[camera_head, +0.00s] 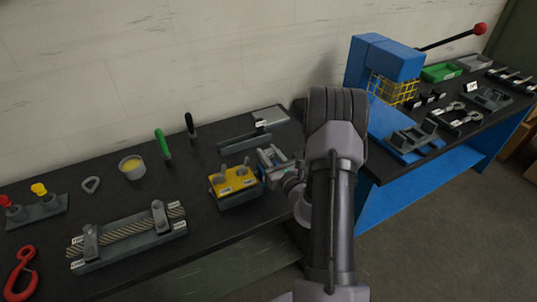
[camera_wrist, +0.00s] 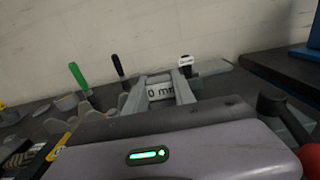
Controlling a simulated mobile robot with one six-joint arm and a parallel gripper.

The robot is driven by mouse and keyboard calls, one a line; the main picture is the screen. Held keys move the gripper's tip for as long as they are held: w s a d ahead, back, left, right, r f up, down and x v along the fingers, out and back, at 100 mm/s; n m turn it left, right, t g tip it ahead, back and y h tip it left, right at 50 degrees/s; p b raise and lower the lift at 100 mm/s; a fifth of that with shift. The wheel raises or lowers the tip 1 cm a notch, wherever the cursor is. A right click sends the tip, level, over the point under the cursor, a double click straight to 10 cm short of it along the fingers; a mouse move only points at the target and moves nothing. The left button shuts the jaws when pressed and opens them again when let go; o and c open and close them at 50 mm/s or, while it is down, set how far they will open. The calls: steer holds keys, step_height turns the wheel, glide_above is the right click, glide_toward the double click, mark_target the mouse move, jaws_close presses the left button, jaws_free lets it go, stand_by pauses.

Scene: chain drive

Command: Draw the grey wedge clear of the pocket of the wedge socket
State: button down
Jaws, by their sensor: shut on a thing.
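My gripper (camera_head: 270,157) is low over the dark bench, just right of a yellow-topped block (camera_head: 233,180) with grey upright parts. In the wrist view my gripper (camera_wrist: 160,90) shows its two grey fingers, with a white label reading "0 mm" (camera_wrist: 162,91) between or behind them. The gripper is shut on a small grey piece that I take for the grey wedge; the fingers hide most of it. I cannot make out the wedge socket or its pocket clearly, nor tell how far the wedge sits in it.
A long grey bar (camera_head: 244,139) stands behind the gripper, and a flat grey tray (camera_head: 270,115) lies farther back. A green-handled tool (camera_head: 163,143) and a black-handled tool (camera_head: 190,125) stand left. A rope fixture (camera_head: 127,237) lies front left. A blue press (camera_head: 385,60) stands right.

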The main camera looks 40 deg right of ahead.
steer(key=shift+r+p, duration=3.9)
steer(key=shift+r, duration=1.4)
steer(key=shift+f, duration=0.1)
